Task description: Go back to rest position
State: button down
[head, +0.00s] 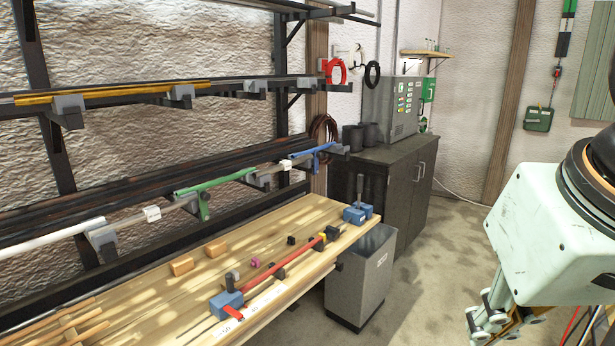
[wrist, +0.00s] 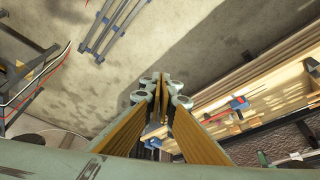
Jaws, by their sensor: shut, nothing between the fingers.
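My gripper (wrist: 160,82) shows in the middle of the wrist view, its two fingers together with nothing between them. In the head view, only part of my gripper (head: 487,322) shows at the lower right, below my pale green arm; its fingertips are cut off or hard to make out. It is off to the right of the workbench (head: 135,300), over the floor and apart from the bench. A red lath (head: 284,262) lies along the bench between blue blocks; it also shows small in the wrist view (wrist: 258,97).
A rack of dark shelves (head: 120,190) holding bars stands along the wall behind the bench. A grey bin (head: 360,280) stands at the bench's right end, with a dark cabinet (head: 385,185) behind it. The floor (head: 450,250) between the bin and my arm is clear.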

jog(key=shift+n+g, duration=0.3)
jog(key=shift+n, duration=0.1)
jog(key=s, duration=0.3)
jog(key=s+f, duration=0.1)
jog(key=shift+s+a, duration=0.4)
dwell(0.5)
